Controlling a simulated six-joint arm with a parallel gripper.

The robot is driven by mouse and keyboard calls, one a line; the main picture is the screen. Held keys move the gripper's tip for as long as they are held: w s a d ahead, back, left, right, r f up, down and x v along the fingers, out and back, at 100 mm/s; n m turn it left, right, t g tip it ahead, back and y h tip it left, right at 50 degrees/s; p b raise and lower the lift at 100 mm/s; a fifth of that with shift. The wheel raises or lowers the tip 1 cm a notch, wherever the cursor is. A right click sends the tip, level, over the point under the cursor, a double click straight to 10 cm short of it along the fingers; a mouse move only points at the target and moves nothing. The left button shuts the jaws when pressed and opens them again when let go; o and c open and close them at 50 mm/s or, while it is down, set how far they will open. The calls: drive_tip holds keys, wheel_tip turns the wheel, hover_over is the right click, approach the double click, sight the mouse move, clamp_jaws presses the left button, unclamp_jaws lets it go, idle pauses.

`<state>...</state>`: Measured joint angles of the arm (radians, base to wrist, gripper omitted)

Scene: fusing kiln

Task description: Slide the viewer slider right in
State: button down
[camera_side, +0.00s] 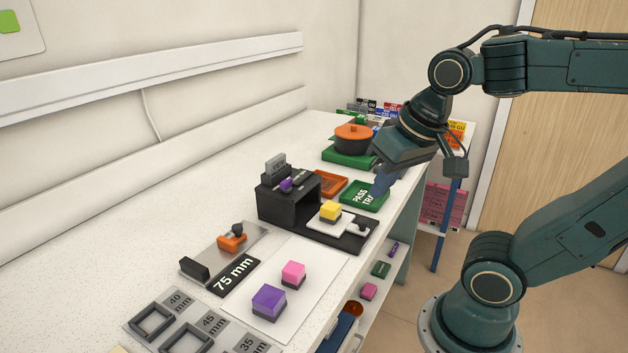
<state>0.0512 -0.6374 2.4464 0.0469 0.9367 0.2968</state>
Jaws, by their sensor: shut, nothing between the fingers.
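The viewer looks to be the black box (284,205) with an open front on the white bench. Its slider seems to be the white plate (343,229) with a dark knob (362,226), lying on the black base right of the opening. A yellow-topped block (330,211) sits on the plate. The plate is outside the box, in front of the opening.
An orange tray (328,183) lies behind the box. An orange-lidded pot (353,138) stands farther back. Purple (268,300) and pink (293,272) blocks sit on a white sheet in front. A 75 mm gauge (236,275) lies to the left. The bench edge runs close on the right.

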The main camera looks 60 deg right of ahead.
sight(326, 204)
drive_tip(key=w+d+f+m+g, duration=0.2)
drive_tip(key=d+f+m+g, duration=0.2)
drive_tip(key=m, duration=1.1)
drive_tip(key=w+d+f+m+g, duration=0.3)
drive_tip(key=d+m, duration=0.7)
drive_tip(key=m, duration=0.6)
drive_tip(key=shift+d+f+m+g+y, duration=0.15)
drive_tip(key=shift+f+m+g+y, duration=0.25)
drive_tip(key=shift+g, duration=0.3)
drive_tip(key=shift+f, duration=0.15)
drive_tip(key=shift+w+f, duration=0.15)
drive_tip(key=shift+f, duration=1.4)
drive_tip(key=shift+w+f, duration=0.15)
drive_tip(key=shift+f, duration=1.35)
drive_tip(key=shift+w+f, duration=0.15)
drive_tip(key=shift+f, duration=1.4)
drive_tip(key=shift+w, duration=0.1)
drive_tip(key=w, duration=1.1)
drive_tip(key=shift+w, duration=0.35)
